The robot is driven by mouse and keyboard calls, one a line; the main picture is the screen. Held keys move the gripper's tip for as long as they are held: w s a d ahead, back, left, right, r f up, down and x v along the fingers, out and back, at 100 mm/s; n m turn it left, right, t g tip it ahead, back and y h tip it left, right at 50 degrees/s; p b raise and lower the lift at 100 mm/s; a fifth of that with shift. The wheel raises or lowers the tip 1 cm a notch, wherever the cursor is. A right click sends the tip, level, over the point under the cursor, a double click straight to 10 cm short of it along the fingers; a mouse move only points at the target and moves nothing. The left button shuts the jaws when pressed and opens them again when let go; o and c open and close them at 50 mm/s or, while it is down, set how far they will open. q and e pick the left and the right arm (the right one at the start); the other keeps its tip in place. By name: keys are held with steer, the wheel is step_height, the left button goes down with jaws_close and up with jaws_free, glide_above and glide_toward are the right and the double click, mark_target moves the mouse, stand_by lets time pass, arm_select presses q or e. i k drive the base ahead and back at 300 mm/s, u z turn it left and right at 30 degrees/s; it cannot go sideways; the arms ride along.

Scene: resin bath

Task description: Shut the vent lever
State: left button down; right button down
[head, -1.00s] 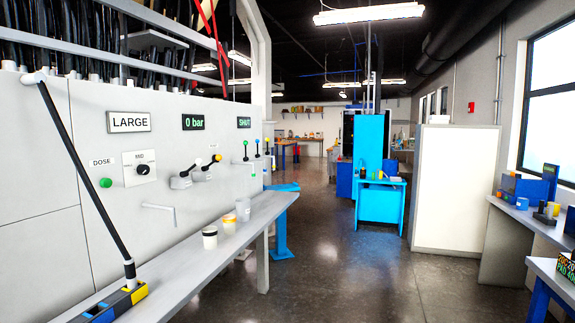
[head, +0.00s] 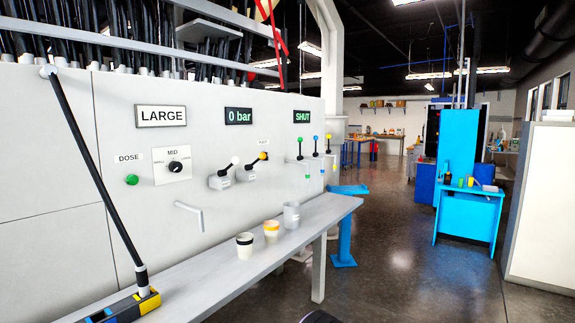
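A pale wall panel carries several levers, and their small labels are too small to read, so I cannot tell which is the vent lever. A lever with a white knob (head: 235,160) and a lever with an orange-yellow knob (head: 263,156) sit side by side at mid panel, both slanting up to the right. To their right stand a green-knobbed lever (head: 299,140), a blue-knobbed lever (head: 315,139) and a yellow-knobbed lever (head: 328,137), all about upright. Neither gripper shows; a dark rounded piece at the bottom edge is unclear.
A grey shelf (head: 322,208) runs below the panel with three cups, one of them a grey mug (head: 291,215). A 0 bar display (head: 239,116) and green button (head: 131,180) are on the panel. Open floor (head: 400,260) lies right, before a blue bench (head: 468,212).

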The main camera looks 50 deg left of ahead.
mark_target(262, 156)
steer(key=u, duration=0.35)
steer(key=i, duration=0.85)
steer(key=u, duration=0.6)
